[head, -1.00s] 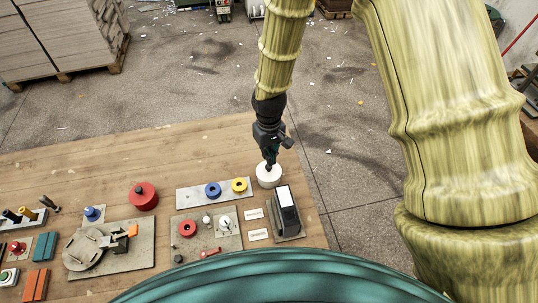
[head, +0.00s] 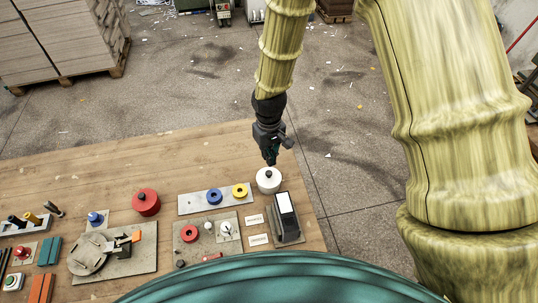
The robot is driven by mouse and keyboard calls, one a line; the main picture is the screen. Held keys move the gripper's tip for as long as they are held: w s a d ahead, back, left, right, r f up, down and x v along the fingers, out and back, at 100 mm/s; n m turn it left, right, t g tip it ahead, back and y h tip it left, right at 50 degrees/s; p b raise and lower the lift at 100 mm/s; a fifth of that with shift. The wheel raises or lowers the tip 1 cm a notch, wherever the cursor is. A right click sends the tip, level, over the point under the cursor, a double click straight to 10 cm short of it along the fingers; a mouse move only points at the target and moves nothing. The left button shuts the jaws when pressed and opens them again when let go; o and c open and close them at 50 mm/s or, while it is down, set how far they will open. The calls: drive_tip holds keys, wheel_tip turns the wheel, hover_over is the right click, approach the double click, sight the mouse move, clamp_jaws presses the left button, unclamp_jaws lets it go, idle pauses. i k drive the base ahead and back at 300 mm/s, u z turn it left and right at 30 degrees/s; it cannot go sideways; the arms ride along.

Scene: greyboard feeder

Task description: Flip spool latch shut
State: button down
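A grey round plate (head: 88,256) lies on a flat board (head: 143,262) at the left of the wooden table. A dark and orange lever-like piece (head: 136,236) sits at its right side; this may be the spool latch, but I cannot tell its exact position. My gripper (head: 271,163) points down just above a white round pot (head: 268,183) with a dark knob, at the table's far right edge. The fingers look close together, but they are too small to tell whether open or shut. I see nothing held. My gripper is well to the right of the lever piece.
A red round pot (head: 146,203) stands mid-table. A grey strip (head: 193,204) holds a blue ring and a yellow ring. A dark device with a white screen (head: 287,212) stands near the right edge. Blocks and buttons crowd the left. The table's far strip is clear.

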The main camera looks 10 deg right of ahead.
sight(207, 224)
drive_tip(key=k, duration=1)
